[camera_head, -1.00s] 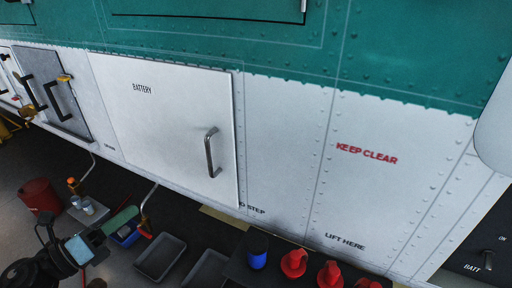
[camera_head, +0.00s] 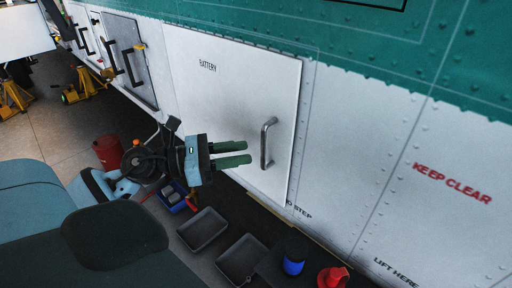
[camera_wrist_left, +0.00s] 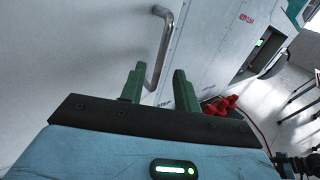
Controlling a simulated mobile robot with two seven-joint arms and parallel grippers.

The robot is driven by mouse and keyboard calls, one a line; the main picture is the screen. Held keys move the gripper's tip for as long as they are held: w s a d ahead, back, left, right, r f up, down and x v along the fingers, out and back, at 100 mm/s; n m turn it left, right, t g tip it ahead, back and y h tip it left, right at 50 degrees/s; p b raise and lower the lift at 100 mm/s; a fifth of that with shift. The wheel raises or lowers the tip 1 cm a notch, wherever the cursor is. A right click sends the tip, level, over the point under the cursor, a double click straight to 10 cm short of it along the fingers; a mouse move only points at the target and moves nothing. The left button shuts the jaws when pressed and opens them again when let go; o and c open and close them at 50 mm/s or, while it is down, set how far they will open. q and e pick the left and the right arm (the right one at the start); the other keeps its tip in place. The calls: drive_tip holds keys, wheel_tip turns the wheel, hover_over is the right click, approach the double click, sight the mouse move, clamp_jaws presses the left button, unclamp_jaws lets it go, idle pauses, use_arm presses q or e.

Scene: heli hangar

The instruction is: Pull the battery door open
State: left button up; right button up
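The battery door (camera_head: 225,100) is a white panel marked BATTERY on the helicopter's side, and it looks closed. Its grey metal bar handle (camera_head: 265,143) stands upright near the door's right edge. My left gripper (camera_head: 249,153) is open, its two green fingers pointing right toward the handle, a short gap to the left of it. In the left wrist view the handle (camera_wrist_left: 164,45) rises just beyond the fingertips (camera_wrist_left: 156,72), and nothing is held between them. My right gripper is not in view.
A grey door with black handles (camera_head: 132,60) is left of the battery door. On the floor below are grey trays (camera_head: 203,230), a blue cup (camera_head: 293,262), a red item (camera_head: 333,278) and a red bucket (camera_head: 107,152). Yellow stands (camera_head: 84,85) are farther left.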

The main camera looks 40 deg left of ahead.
use_arm(q)
drive_tip(key=shift+p+x, duration=0.55)
drive_tip(key=shift+x, duration=1.7)
drive_tip(key=shift+c, duration=0.3)
clamp_jaws()
